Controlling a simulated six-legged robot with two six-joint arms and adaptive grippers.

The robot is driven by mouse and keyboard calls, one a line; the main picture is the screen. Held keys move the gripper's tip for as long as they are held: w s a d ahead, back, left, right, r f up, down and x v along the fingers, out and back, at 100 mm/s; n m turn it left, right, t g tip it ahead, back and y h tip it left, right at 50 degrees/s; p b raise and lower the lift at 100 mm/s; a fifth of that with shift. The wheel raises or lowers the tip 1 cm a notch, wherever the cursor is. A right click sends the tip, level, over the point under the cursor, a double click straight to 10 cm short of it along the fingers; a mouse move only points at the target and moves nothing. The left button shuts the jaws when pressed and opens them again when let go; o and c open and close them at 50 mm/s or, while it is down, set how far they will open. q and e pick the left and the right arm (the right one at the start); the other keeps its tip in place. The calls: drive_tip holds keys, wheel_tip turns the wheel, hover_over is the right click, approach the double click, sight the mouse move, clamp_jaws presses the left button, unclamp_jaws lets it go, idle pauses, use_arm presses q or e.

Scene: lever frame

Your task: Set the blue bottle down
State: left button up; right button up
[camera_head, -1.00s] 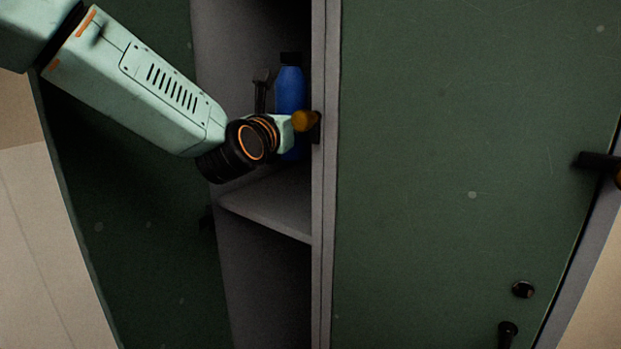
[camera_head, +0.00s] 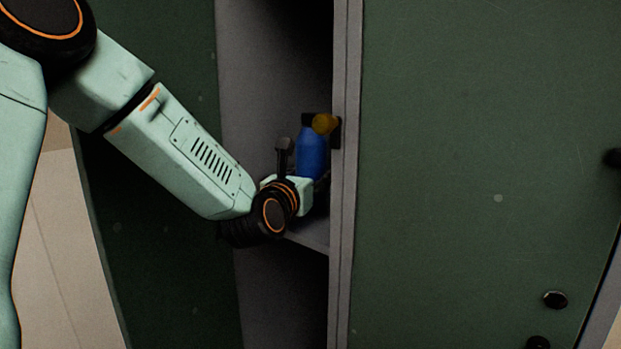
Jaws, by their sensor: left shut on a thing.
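The blue bottle (camera_head: 311,152) is upright inside the open left part of a green cabinet, just above a grey shelf (camera_head: 312,236). My left gripper (camera_head: 305,177) is shut on the bottle, with one dark finger showing at its left side. My wrist and hand hide the bottle's lower part, so I cannot tell whether its base touches the shelf. The bottle's dark cap is partly covered by a yellow-orange knob (camera_head: 325,123) in front of it. My right gripper is not in view.
A grey upright post (camera_head: 344,220) stands close to the right of the bottle. A closed green door (camera_head: 480,120) fills the right side, with a black knob (camera_head: 555,300) low on it. The open green door (camera_head: 165,260) is at the left. The space below the shelf is dark.

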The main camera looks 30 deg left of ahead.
use_arm(q)
drive_tip(key=shift+s, duration=0.1)
drive_tip(key=o, duration=1.2)
drive_tip(key=shift+a, duration=0.1)
drive_tip(key=o, duration=0.4)
drive_tip(key=shift+f, duration=0.1)
drive_tip(key=shift+c, duration=0.2)
